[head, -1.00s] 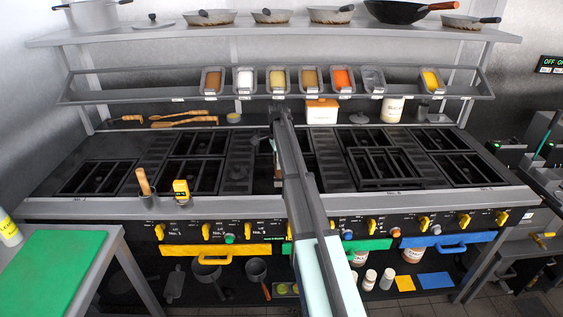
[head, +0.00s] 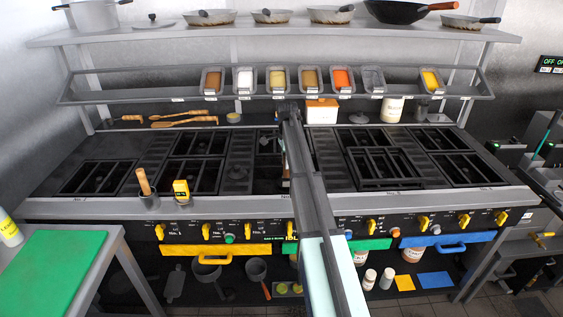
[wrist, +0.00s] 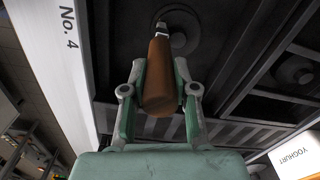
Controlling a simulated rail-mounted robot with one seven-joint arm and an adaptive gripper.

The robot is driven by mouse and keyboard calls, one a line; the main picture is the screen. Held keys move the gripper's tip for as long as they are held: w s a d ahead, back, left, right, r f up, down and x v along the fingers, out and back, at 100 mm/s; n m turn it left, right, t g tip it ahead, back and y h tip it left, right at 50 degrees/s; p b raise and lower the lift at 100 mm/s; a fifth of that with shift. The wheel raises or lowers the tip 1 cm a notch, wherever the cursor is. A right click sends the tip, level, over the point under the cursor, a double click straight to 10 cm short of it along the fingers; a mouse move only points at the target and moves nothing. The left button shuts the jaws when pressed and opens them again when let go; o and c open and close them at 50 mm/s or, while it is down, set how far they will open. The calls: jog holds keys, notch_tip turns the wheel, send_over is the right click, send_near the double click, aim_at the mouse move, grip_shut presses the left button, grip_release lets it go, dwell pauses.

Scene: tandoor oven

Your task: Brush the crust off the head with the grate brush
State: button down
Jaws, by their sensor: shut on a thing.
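My gripper (wrist: 158,98) is shut on the brown wooden handle (wrist: 160,75) of a tool, which I take to be the grate brush. A pale metal neck (wrist: 162,28) runs from the handle away from me; the working end is out of view or too dark to make out. Beyond the neck lies a dark round burner head (wrist: 186,32) on the black stove top; contact between them cannot be told. A second round head (wrist: 295,70) lies to the right. No crust can be made out. In the head view my arm hides most of the gripper.
Black grates (head: 385,168) stand on both sides of my arm. A cup with a wooden-handled tool (head: 144,182) and a yellow item (head: 181,188) stand at the front edge. A rail with food pans (head: 245,80) and a white box (head: 322,112) are behind.

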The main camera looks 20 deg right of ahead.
jog(key=shift+s+d, duration=0.3)
jog(key=shift+d, duration=0.45)
jog(key=shift+a, duration=0.1)
jog(key=a, duration=0.1)
jog(key=w+a, duration=0.1)
jog(key=a, duration=0.1)
jog(key=w+a, duration=0.1)
jog(key=shift+a, duration=0.25)
jog(key=shift+f, duration=0.1)
dwell(0.4)
jog(key=shift+s+d, duration=0.1)
jog(key=shift+s+d+p, duration=0.2)
jog(key=shift+d, duration=0.35)
jog(key=shift+s+d+p, duration=0.15)
jog(key=shift+s+d, duration=0.05)
jog(key=shift+d, duration=0.35)
